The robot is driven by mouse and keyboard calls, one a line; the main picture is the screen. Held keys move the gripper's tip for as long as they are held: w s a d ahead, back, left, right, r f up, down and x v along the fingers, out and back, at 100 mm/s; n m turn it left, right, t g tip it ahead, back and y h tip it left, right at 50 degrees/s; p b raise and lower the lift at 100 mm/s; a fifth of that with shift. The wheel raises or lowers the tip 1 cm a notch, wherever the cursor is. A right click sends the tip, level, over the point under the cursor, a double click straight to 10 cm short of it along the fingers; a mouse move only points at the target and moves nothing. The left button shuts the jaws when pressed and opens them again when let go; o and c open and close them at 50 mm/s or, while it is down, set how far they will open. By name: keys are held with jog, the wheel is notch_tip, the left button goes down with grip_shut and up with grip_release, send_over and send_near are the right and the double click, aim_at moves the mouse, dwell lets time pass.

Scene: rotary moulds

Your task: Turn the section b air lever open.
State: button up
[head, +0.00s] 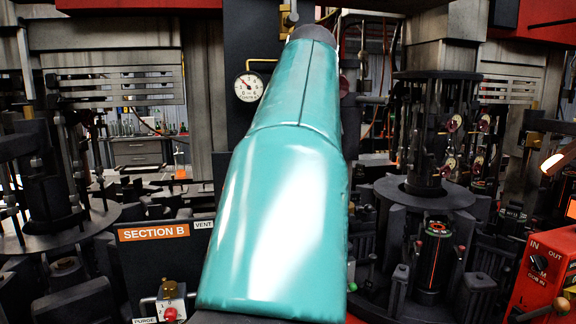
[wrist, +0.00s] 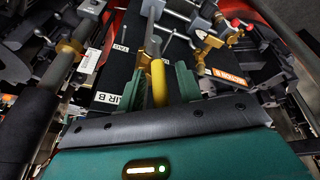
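The section B air lever (wrist: 158,84) shows in the wrist view as a yellow handle running up towards a brass fitting. A partly covered plate at its left reads "IR B". My gripper (wrist: 160,82) has one green finger on each side of the handle. The fingers are apart, with a dark gap on at least one side; contact cannot be made out. In the head view my teal arm covers the middle, and the lever and gripper are hidden behind it.
An orange "SECTION B" sign (head: 155,232) stands left of my arm, with a red-knobbed purge valve (head: 170,305) below it. A pressure gauge (head: 248,87) is above. A red control box (head: 540,272) is at the right. Brass valves (wrist: 212,38) crowd the wrist view's upper right.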

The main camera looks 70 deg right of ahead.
jog(key=v, duration=0.7)
jog(key=shift+r, duration=0.2)
jog(key=shift+w, duration=0.1)
